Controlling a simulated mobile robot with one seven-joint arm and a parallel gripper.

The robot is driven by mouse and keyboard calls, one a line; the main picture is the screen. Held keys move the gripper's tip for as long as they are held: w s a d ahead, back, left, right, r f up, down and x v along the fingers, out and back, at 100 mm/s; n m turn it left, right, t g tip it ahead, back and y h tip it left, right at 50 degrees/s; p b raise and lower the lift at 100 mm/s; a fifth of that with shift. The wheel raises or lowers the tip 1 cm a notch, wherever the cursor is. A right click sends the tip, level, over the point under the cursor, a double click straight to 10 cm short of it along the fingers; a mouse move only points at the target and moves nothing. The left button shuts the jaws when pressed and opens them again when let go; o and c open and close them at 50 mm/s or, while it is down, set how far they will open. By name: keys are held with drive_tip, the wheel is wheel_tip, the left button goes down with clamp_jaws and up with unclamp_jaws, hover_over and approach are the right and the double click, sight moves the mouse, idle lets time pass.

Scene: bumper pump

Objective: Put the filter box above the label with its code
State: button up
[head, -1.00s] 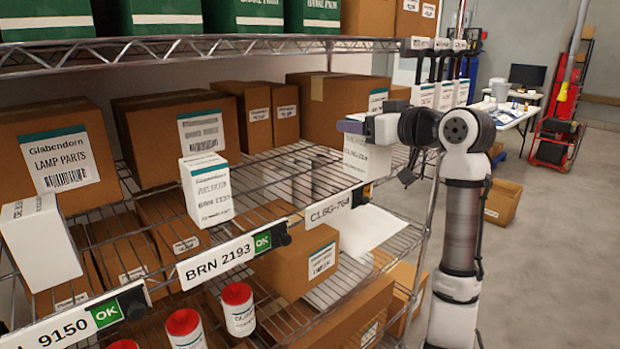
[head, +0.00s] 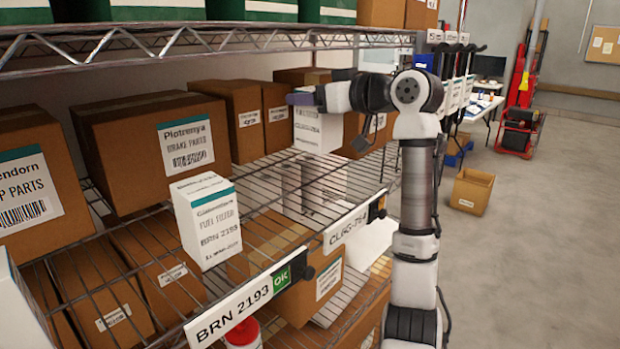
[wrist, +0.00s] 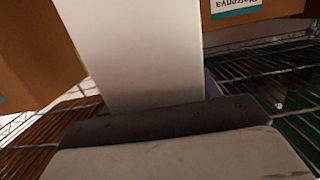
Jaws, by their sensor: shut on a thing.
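My gripper (head: 303,98) is shut on a white filter box (head: 320,132) printed CLGG-764. It holds the box upright over the wire shelf, behind the shelf-edge label CLGG-764 (head: 345,228). I cannot tell whether the box's bottom touches the shelf. In the wrist view the white box (wrist: 135,50) rises from my gripper (wrist: 165,118), and its print is hidden. Another filter box (head: 207,220), marked BRN 2193, stands on the shelf behind the label BRN 2193 (head: 233,311), which has a green OK sign.
Brown cartons, including Plotremya brake parts (head: 150,145), line the shelf's back. An upper shelf (head: 200,38) with green boxes runs overhead. A pale patch (head: 315,185) shows among the wires below the held box. The shelf between the two filter boxes is bare wire.

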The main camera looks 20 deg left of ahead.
sight(314, 144)
drive_tip(key=shift+f+p, duration=1.35)
drive_tip(key=shift+f, duration=3.45)
drive_tip(key=o, duration=1.4)
drive_tip(key=shift+f, duration=0.1)
drive_tip(key=shift+d, duration=0.1)
drive_tip(key=b+v, duration=0.4)
drive_tip(key=v, duration=0.6)
drive_tip(key=shift+s+d, duration=0.1)
drive_tip(key=shift+d, duration=0.15)
drive_tip(key=shift+v, duration=0.75)
